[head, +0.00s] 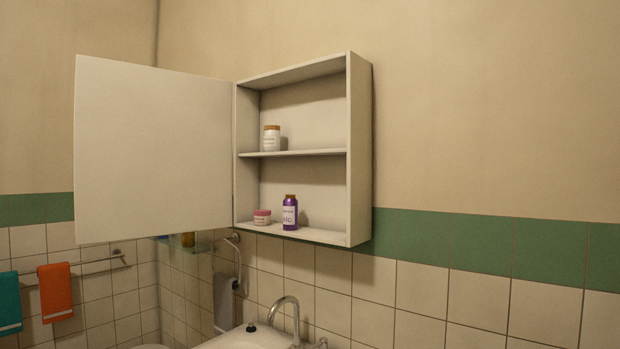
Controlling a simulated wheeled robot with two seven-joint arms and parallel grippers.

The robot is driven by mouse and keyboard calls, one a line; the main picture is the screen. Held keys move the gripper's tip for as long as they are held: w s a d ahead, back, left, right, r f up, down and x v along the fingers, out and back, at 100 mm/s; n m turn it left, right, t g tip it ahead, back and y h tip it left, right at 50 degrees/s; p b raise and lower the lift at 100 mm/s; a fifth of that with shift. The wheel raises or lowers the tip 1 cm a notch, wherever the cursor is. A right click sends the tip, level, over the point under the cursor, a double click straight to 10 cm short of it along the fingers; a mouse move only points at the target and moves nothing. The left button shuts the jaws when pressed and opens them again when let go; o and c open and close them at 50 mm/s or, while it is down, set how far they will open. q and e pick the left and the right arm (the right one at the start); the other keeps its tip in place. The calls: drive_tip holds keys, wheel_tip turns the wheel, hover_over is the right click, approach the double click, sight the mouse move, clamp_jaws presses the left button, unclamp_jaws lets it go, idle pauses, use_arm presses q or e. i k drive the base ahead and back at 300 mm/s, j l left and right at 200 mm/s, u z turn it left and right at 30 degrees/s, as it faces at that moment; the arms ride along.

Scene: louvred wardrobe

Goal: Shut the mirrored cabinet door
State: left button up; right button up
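The cabinet door (152,152) stands wide open to the left, hinged at the cabinet's left edge. Its plain white inner face shows; the mirrored face is turned away and hidden. The white cabinet (359,150) is fixed to the wall and has one middle shelf (310,153). A white jar with an orange lid (271,138) stands on that shelf. A purple bottle (290,212) and a small jar with a pink lid (262,217) stand on the cabinet floor. Neither of my grippers shows in the head view.
A washbasin (248,340) with a curved tap (290,312) is below the cabinet. An orange towel (56,292) and a teal towel (9,302) hang on a rail at the lower left. The wall right of the cabinet is bare.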

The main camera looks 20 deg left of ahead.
sight(152, 146)
drive_tip(key=j, duration=0.55)
drive_tip(key=k+j+z, duration=0.1)
drive_tip(key=j, duration=0.45)
drive_tip(key=k+j, duration=0.15)
drive_tip(key=j, duration=0.4)
drive_tip(key=j+z, duration=0.1)
drive_tip(key=j, duration=0.45)
drive_tip(key=k, duration=0.05)
